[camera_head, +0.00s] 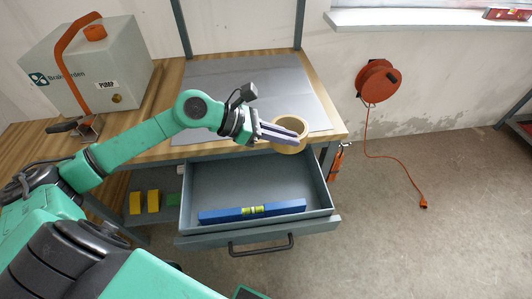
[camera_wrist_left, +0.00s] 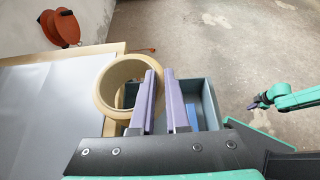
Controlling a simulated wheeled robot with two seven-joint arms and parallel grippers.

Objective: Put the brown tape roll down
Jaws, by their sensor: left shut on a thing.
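The brown tape roll (camera_head: 290,149) is a tan ring at the tip of my left gripper (camera_head: 297,137). The gripper is shut on the roll, near the workbench's front right corner and above the back right part of the open drawer. In the left wrist view the roll (camera_wrist_left: 103,88) shows its round opening, with the purple fingers (camera_wrist_left: 160,70) at its right side. The fingers hide part of its wall. My right gripper (camera_wrist_left: 256,103) shows small at the right of the left wrist view, too small to tell its jaws.
The workbench has a clear grey mat (camera_head: 220,80). The open drawer (camera_head: 325,208) holds a blue spirit level (camera_head: 225,214). A pump box (camera_head: 130,70) stands at the left of the bench. A red cable reel (camera_head: 378,80) hangs on the wall. Yellow blocks (camera_head: 135,203) lie below.

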